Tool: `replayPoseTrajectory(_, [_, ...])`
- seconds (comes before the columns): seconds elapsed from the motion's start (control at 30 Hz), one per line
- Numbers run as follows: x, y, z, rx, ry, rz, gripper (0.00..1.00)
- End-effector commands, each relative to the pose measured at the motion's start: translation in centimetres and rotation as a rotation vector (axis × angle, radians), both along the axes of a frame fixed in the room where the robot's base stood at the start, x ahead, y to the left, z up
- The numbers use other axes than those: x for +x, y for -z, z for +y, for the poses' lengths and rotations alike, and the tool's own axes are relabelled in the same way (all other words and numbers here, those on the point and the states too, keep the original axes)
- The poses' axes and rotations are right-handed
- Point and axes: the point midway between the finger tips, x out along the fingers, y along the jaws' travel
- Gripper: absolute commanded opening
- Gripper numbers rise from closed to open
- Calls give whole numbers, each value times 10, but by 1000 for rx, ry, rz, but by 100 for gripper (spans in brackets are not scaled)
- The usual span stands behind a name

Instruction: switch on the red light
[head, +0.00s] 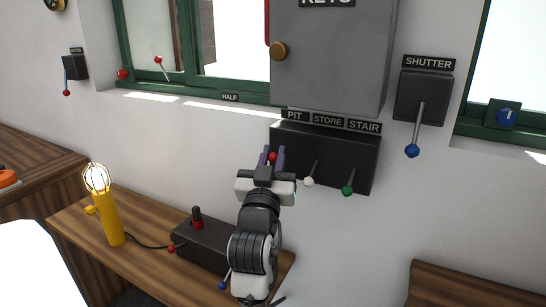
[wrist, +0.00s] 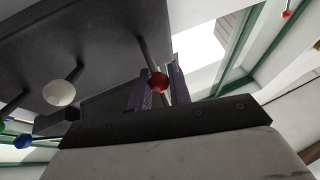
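A dark switch box (head: 340,172) on the wall has three levers under the labels PIT, STORE and STAIR. The PIT lever has a red knob (head: 272,156), the STORE lever a white knob (head: 308,181), the STAIR lever a green knob (head: 347,190). My gripper (head: 273,158) is at the red knob with its fingers pointing up. In the wrist view the red knob (wrist: 158,82) shows between the two purple fingers, which stand apart; contact is not clear. The white knob (wrist: 59,92) is left of them. No red light is recognisable.
A caged yellow lamp (head: 111,218) glows on the wooden bench (head: 150,262), beside a dark control box (head: 203,243) with levers. A grey KEYS cabinet (head: 335,55) hangs above the switch box. A SHUTTER lever with a blue knob (head: 412,151) is to the right.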

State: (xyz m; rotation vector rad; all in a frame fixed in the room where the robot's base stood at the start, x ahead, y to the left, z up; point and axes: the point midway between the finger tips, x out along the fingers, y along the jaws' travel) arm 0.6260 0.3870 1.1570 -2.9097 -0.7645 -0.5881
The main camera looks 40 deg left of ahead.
Motion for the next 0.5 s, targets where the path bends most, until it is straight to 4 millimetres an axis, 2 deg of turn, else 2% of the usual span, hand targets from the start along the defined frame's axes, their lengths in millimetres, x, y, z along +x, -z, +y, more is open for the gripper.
replayPoseTrajectory(0.3, [2, -13, 0, -21, 1, 88, 0])
replayPoseTrajectory(0.5, [4, -13, 1, -41, 1, 170, 0])
